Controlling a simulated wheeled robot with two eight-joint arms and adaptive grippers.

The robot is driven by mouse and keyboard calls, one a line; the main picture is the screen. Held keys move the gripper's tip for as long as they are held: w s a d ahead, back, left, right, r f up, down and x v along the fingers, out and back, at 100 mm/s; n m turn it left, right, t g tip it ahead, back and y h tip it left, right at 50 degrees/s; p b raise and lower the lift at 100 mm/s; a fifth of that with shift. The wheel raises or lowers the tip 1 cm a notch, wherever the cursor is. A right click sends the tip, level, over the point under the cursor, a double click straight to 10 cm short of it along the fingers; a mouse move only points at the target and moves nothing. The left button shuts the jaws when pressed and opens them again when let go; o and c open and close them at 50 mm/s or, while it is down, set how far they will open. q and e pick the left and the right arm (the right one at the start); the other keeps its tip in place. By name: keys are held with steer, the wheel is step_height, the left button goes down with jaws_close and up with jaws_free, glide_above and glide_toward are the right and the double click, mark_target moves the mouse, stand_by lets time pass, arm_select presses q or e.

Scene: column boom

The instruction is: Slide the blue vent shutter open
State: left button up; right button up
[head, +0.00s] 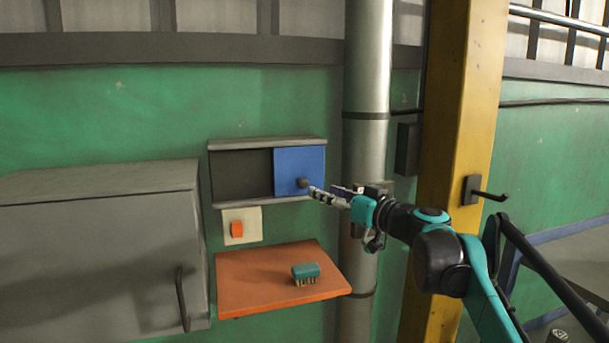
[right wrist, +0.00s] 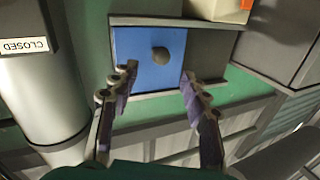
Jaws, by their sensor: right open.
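The blue vent shutter (head: 288,163) sits in the right half of a grey wall frame in the head view; the left half is a dark area (head: 240,174). A dark round knob (head: 303,183) stands out from the shutter's lower right part. My right gripper (head: 314,194) is open at the knob, its fingertips beside it. In the right wrist view the blue shutter (right wrist: 134,48) and knob (right wrist: 160,56) lie just beyond the gripper (right wrist: 158,74), between the lines of its spread fingers. Contact cannot be told. My left gripper is out of view.
A vertical pipe (head: 367,65) and a yellow column (head: 462,100) stand right of the frame. Below are an orange switch (head: 237,229) and an orange shelf (head: 250,287) holding a teal brush (head: 306,272). A grey cabinet (head: 85,250) is at left. A "CLOSED" label (right wrist: 25,45) shows in the wrist view.

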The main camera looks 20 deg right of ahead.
mark_target(306, 186)
steer(key=p+x, duration=0.1)
steer(key=x, duration=0.6)
steer(key=shift+w+a+f+p, duration=0.1)
steer(key=shift+p, duration=0.2)
steer(key=shift+a, duration=0.1)
jaws_close()
